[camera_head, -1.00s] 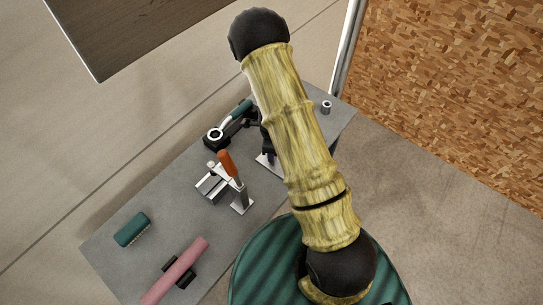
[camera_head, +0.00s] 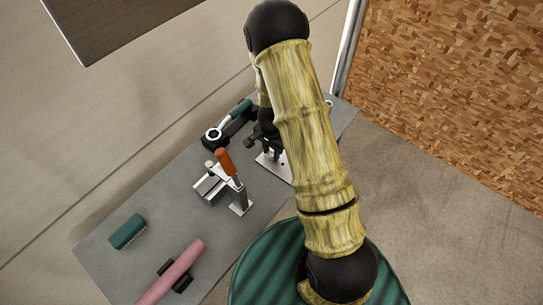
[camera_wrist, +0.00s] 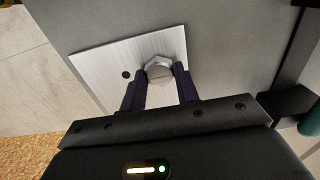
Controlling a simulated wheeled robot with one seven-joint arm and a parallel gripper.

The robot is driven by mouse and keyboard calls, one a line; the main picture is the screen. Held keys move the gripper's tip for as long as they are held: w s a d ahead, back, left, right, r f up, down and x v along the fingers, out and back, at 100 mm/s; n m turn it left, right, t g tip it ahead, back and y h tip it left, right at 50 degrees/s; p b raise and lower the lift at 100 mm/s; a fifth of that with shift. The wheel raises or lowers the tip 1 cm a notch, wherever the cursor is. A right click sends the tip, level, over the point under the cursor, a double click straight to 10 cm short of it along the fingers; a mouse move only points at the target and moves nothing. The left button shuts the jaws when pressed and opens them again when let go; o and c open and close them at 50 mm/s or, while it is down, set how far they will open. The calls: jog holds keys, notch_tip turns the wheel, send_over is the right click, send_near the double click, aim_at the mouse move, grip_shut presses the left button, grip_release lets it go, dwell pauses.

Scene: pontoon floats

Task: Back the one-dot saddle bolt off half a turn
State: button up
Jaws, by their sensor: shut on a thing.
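The one-dot saddle bolt is a silver hex head (camera_wrist: 158,68) on a pale metal plate (camera_wrist: 100,62) in the wrist view. One dark dot (camera_wrist: 126,75) shows on the plate, left of the bolt. My gripper (camera_wrist: 163,84) is shut on the bolt, with a dark finger on either side of the head.
Left of the plate stands a clamp with an orange handle (camera_head: 225,162). Behind it lies a green-handled ring tool (camera_head: 238,110) on a black holder. A green brush (camera_head: 128,231) and a pink bar (camera_head: 175,272) lie at the bench's near left.

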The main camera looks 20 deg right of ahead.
aim_at(272, 153)
jog(key=n+b, duration=0.1)
jog(key=n, duration=0.5)
jog(key=shift+n, duration=0.4)
jog(key=n, duration=0.6)
jog(key=shift+r+n, duration=0.1)
jog(key=shift+n, duration=0.2)
jog(key=o, duration=0.8)
jog(key=shift+r+p, duration=2.05)
jog(key=shift+r, duration=0.95)
